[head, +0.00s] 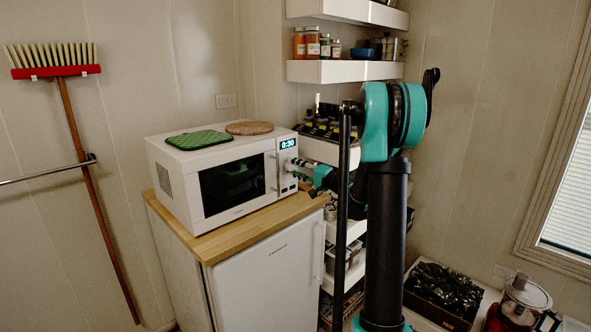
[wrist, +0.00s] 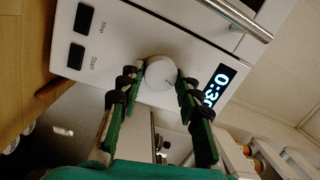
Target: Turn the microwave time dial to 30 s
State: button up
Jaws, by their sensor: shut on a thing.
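The white microwave (head: 185,195) stands on a wooden-topped cabinet in the head view. Its display (head: 287,143) reads 0:30; in the wrist view the display (wrist: 213,88) is partly covered by a finger. My gripper (wrist: 157,82) is shut on the dial, one green finger on each side. In the head view my gripper (head: 300,165) reaches the control panel from the right, and the dial is hidden there.
Stop (wrist: 83,18) and Start (wrist: 76,56) buttons lie beside the dial. The microwave's door handle (wrist: 238,18) is close by. A green cloth (head: 199,139) and a round wooden board (head: 249,128) lie on top. Shelves (head: 345,71) with jars stand behind my arm.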

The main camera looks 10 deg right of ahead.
jog(key=shift+m, duration=0.7)
jog(key=o, duration=1.2)
jog(key=shift+c, duration=0.2)
jog(key=v, duration=1.2)
jog(key=shift+f, duration=0.15)
